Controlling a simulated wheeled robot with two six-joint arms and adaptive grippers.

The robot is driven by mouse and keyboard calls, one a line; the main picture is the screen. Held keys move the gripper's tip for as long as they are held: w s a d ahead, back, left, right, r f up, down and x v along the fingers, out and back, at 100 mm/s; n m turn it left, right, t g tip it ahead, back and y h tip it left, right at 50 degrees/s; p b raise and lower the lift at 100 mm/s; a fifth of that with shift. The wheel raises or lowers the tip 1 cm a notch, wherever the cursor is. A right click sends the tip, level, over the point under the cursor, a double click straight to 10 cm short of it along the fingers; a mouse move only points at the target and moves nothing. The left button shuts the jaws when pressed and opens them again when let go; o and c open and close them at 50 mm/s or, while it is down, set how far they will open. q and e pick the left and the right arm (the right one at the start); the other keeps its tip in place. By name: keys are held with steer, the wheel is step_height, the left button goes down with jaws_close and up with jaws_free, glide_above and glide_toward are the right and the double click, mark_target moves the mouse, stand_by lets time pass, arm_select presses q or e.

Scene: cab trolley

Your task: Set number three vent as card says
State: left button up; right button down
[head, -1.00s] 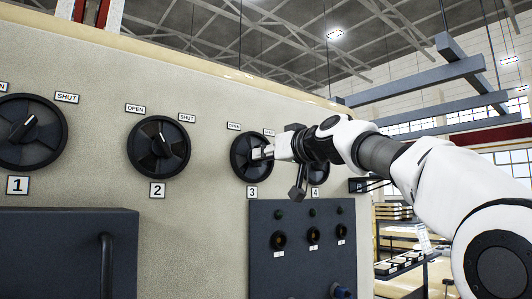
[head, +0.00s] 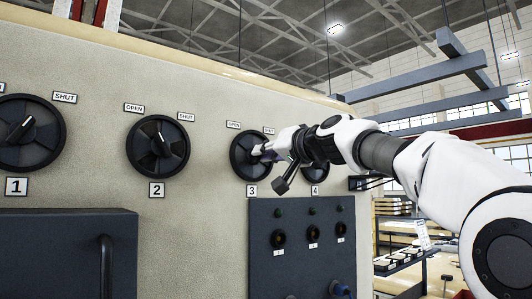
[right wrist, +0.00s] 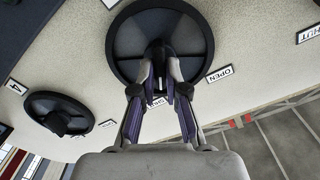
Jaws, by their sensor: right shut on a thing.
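The number three vent (head: 241,158) is a round black dial on the beige panel, with an OPEN label (head: 234,125) at its upper left and a SHUT label (head: 269,131) at its upper right. Its number plate (head: 251,191) is below. My right gripper (head: 259,150) is at the dial's middle. In the right wrist view, my right gripper (right wrist: 159,82) is shut on the vent's central handle (right wrist: 158,55); the dial (right wrist: 190,35) is seen inverted. The fingers hide part of the handle, so its exact direction is unclear. No card is readable. My left gripper is out of view.
Vent two (head: 158,147) and vent one (head: 28,133) are to the left. Vent four (head: 316,174) is partly hidden behind my right gripper. A dark box with a handle (head: 70,250) and a dark switch panel (head: 300,225) stand out below.

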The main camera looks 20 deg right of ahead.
steer(key=shift+r, duration=0.2)
steer(key=c, duration=1.2)
jaws_free()
steer(key=shift+w+a+f, duration=0.1)
steer(key=shift+w+f, duration=0.15)
steer(key=shift+w, duration=0.05)
steer(key=shift+s, duration=0.15)
